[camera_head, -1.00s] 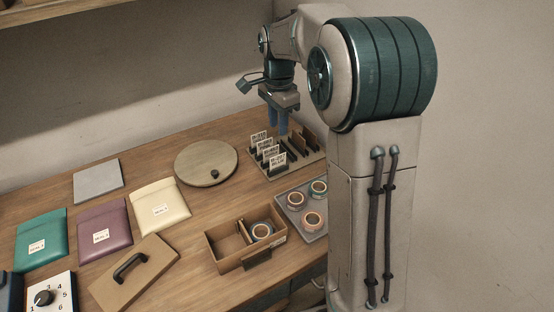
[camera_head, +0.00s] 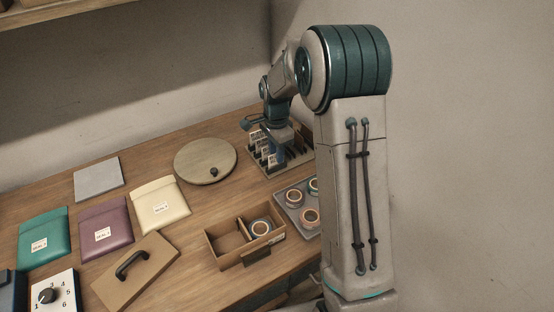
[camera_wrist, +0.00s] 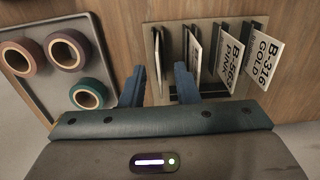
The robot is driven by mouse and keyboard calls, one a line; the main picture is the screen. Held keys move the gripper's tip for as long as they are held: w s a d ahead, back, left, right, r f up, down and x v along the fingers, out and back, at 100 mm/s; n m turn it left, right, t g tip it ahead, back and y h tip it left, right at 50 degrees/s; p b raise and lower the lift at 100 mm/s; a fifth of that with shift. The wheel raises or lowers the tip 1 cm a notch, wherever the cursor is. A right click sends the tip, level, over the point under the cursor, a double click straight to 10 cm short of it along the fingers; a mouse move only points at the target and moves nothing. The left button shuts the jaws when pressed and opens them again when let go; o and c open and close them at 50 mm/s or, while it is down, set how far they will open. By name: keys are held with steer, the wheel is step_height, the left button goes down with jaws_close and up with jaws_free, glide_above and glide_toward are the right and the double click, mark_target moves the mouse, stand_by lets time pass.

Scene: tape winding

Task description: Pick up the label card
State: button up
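Several label cards stand in a slotted rack. In the wrist view the rack (camera_wrist: 183,97) holds a "B-316 GOLD" card (camera_wrist: 265,52) at the far right and a "B-563 PINK" card (camera_wrist: 232,50) left of it. Other cards there are nearly edge-on and unreadable, including a card (camera_wrist: 158,55) farthest left. My gripper (camera_wrist: 160,84) is open, its blue fingers pointing at the rack. The leftmost card lies between the fingers' lines; I cannot tell whether they touch it. In the head view my gripper (camera_head: 276,154) is low over the rack (camera_head: 262,170) and hides part of it.
A grey tray (camera_head: 283,209) with several tape rolls is beside the rack, and a wooden box (camera_head: 222,262) with one roll stands in front. A round turntable (camera_head: 200,153) is left of the rack. Three pouches and a handled board (camera_head: 110,290) lie further left.

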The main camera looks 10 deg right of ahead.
step_height(320, 180, down, 2)
steer(key=shift+c, duration=0.3)
jaws_close()
steer(key=shift+r, duration=0.6)
steer(key=s+d+r+b, duration=0.2)
steer(key=s+d+r, duration=0.5)
steer(key=d+r, duration=0.2)
steer(key=shift+s+r+b, duration=0.35)
steer(key=shift+r+b, duration=0.05)
steer(key=shift+r, duration=0.05)
